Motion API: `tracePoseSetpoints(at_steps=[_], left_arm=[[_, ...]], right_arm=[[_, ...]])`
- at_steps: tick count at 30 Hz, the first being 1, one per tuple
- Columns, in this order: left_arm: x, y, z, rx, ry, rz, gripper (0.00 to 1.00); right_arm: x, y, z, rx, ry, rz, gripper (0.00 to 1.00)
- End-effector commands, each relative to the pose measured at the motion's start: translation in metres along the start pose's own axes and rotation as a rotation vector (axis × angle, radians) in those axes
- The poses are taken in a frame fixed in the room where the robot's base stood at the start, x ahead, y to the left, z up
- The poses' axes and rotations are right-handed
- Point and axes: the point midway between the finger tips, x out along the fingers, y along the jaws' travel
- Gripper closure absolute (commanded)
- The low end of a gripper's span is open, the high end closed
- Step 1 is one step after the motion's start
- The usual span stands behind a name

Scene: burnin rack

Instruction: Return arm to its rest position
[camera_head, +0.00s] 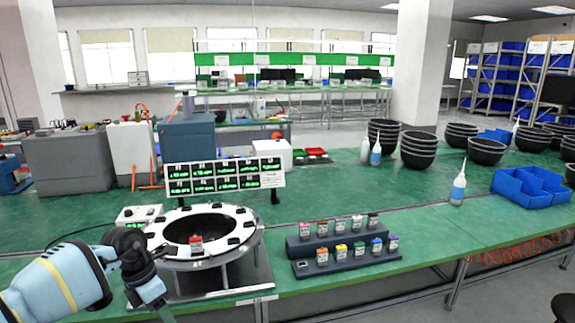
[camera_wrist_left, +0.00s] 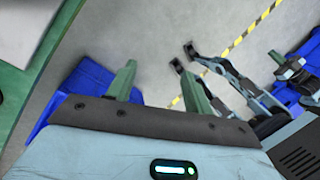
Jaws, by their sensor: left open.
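My left arm (camera_head: 60,283) comes in from the lower left in the head view. Its dark wrist is beside the left edge of the white ring fixture (camera_head: 250,227), low over the table's front edge; its fingertips are hard to make out there. In the left wrist view my left gripper (camera_wrist_left: 160,85) has its two green fingers spread wide apart. Nothing is between them, only the grey floor beyond.
A red-topped module (camera_head: 196,244) shows at the ring fixture. A dark stepped holder (camera_head: 300,268) with several coloured modules stands to its right. A display panel (camera_head: 225,176) stands behind. Blue bins (camera_head: 530,186) and black bowls are farther right.

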Motion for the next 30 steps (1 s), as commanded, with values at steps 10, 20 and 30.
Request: tracePoseSetpoints(at_steps=[10,20,30], left_arm=[[0.102,-0.140,0.049,-0.102,-0.335,-0.477,0.48],[0.123,-0.245,0.072,-0.559,-0.683,-1.006,0.48],[0.136,-0.245,0.039,-1.329,-0.909,-1.383,0.48]], right_arm=[[0.001,0.001,-0.005,-0.002,0.010,0.000,1.00],[0.000,0.002,-0.005,-0.007,0.010,0.000,1.00],[0.000,0.002,-0.006,-0.007,0.011,0.001,1.00]])
